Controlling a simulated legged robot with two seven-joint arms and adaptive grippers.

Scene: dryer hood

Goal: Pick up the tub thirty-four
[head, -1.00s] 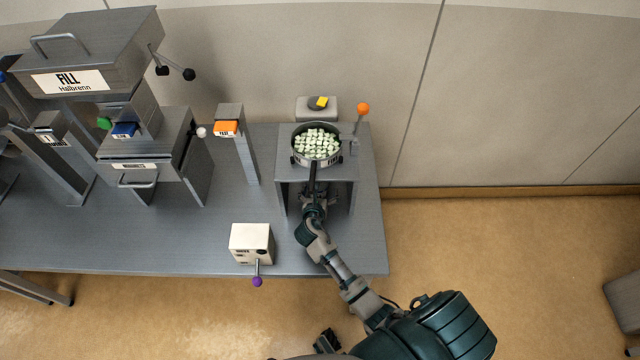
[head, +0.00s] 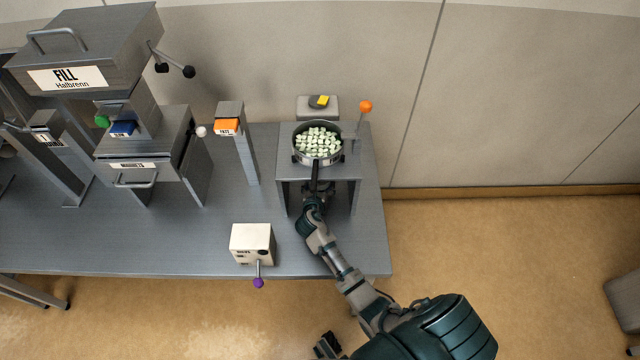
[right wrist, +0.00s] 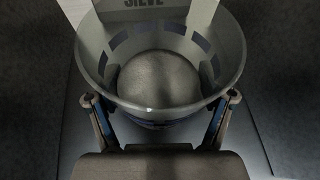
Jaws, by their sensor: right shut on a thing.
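A grey round tub (right wrist: 122,82) with a row of dark blue slots or marks around its inner wall fills the right wrist view. A smooth dark dome shows inside it. No number on it is readable. My right gripper (right wrist: 160,112) has its two fingers against opposite sides of the tub, shut on it. In the head view my right gripper (head: 316,203) reaches in under the small grey stand at the right end of the bench. The tub cannot be made out there. A dark gripper (head: 328,345), seemingly my left, shows at the bottom edge; its jaws are unclear.
A round pan (head: 318,143) of pale green-white pieces sits on the grey stand (head: 290,172) above my right gripper. An orange-knobbed lever (head: 365,106) stands beside it. A cream box (head: 252,244) with a purple-knobbed lever is left of my arm. Bare bench (head: 180,235) lies further left.

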